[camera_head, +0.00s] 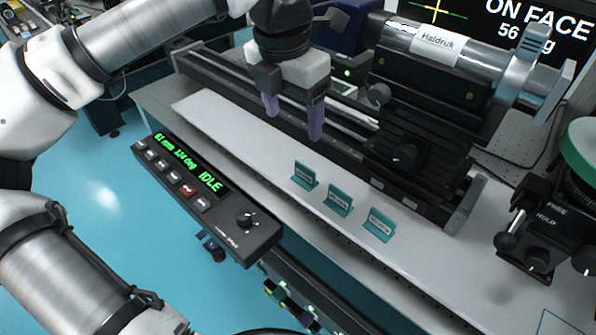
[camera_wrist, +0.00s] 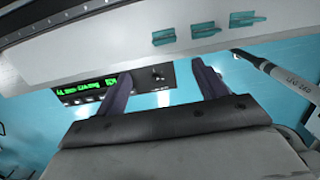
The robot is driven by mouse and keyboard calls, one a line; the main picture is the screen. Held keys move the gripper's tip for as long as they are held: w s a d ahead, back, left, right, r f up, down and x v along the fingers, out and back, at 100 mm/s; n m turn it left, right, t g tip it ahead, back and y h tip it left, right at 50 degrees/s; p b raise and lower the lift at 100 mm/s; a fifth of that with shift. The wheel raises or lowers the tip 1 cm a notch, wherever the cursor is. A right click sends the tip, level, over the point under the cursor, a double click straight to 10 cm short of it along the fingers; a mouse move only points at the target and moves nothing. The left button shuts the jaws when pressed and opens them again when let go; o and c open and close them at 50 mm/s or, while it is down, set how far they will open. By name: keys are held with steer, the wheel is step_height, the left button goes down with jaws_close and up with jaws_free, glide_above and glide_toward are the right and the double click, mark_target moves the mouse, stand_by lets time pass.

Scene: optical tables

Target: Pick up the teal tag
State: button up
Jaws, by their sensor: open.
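Three small teal tags stand in a row on the light bench strip: a left one (camera_head: 305,177), a middle one (camera_head: 339,201) and a right one (camera_head: 379,225). Each has a pale label too small to read. In the wrist view, three teal tags (camera_wrist: 204,30) show near the top, beyond the fingers. My gripper (camera_head: 294,118) is open and empty, with purple fingers apart. It is above the bench, up and left of the tags in the head view. Its fingers also show in the wrist view (camera_wrist: 162,72).
A control box (camera_head: 205,190) with green text reading IDLE is at the bench's front edge. A black rail with a cylinder labelled Haldruk (camera_head: 437,42) runs behind the tags. A black-and-green instrument (camera_head: 540,225) stands at the right. The bench strip left of the tags is clear.

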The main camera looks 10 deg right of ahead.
glide_above(305, 166)
steer(key=a, duration=0.2)
steer(key=f, duration=0.6)
steer(key=shift+s+d+f+p, duration=0.15)
steer(key=shift+d+f+p, duration=0.1)
steer(key=shift+p, duration=0.05)
steer(key=shift+d+f+p, duration=0.25)
steer(key=shift+f+p, duration=0.05)
steer(key=shift+f, duration=0.6)
steer(key=shift+d+f+p, duration=0.2)
steer(key=shift+f+p, duration=0.1)
steer(key=shift+f, duration=0.55)
steer(key=shift+d+f+p, duration=0.25)
steer(key=shift+f+p, duration=0.05)
steer(key=shift+f, duration=0.6)
steer(key=c, duration=1.1)
steer(key=shift+o, duration=0.2)
steer(key=shift+r, duration=0.1)
